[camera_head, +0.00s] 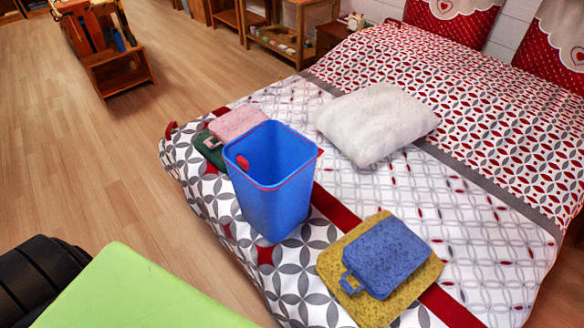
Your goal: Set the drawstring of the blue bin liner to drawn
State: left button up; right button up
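The blue bin liner (270,200) stands upright and open-mouthed on the bed, shaped like a tall square bin. A thin red drawstring (262,188) runs around its rim. A small red tab (242,162) shows at the left inside of the mouth, and a red bit shows at the right corner of the rim. The mouth looks wide open. Neither of my grippers can be seen in the head view.
The bed (370,190) has a patterned cover. A white pillow (376,122) lies behind the liner. A blue cloth item (388,256) lies on a yellow one (345,262) at front right. A pink item (238,122) lies close behind left. The wooden floor at left is mostly clear.

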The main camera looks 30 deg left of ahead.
aim_at(243, 163)
jog(key=j+u, duration=0.75)
jog(key=k+j, duration=0.05)
